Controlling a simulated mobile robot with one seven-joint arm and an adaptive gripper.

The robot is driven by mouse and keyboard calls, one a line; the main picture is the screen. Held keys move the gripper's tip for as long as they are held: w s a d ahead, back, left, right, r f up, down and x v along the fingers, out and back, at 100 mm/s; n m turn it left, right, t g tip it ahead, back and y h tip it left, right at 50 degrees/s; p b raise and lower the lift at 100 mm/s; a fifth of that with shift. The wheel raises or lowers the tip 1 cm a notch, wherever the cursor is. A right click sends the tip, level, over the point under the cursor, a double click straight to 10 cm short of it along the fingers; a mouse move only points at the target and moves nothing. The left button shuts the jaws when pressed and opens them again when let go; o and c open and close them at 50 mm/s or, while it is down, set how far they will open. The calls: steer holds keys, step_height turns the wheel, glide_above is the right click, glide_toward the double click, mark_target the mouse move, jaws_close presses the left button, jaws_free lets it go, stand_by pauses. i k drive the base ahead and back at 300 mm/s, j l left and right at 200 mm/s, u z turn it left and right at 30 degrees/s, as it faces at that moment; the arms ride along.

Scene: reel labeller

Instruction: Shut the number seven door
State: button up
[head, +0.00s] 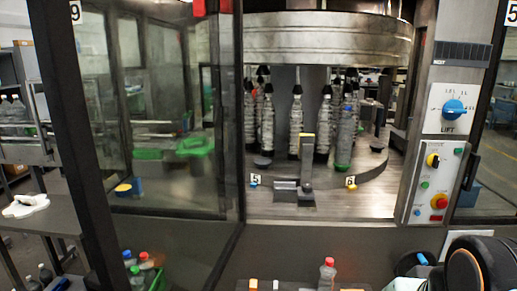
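No label reading seven is legible in the head view. A dark-framed glass door panel (222,125) stands left of the machine's opening, and its lower edge slants down and toward me. It appears swung open, though its exact angle is hard to tell. The opening to its right is uncovered and shows the carousel inside. My gripper is not in view; a black rounded part at the bottom right looks like my own arm.
A metal carousel (330,40) holds several bottle-like parts. A control panel (427,185) with a blue LIFT knob (454,109) is at the right. A dark post (68,140) labelled 9 stands left. Bottles, one red-capped (327,274), stand along the bottom. A side table (40,215) is at left.

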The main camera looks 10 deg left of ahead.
mark_target(51, 23)
steer(key=k+j, duration=0.1)
steer(key=j, duration=0.25)
steer(key=k+j+z, duration=0.1)
steer(key=j, duration=0.3)
steer(key=k+j, duration=0.15)
steer(key=j, duration=0.2)
steer(key=k+j, duration=0.15)
steer(key=j, duration=0.2)
steer(key=k+j+z, duration=0.1)
steer(key=j, duration=0.25)
steer(key=k+j, duration=0.2)
steer(key=j, duration=0.15)
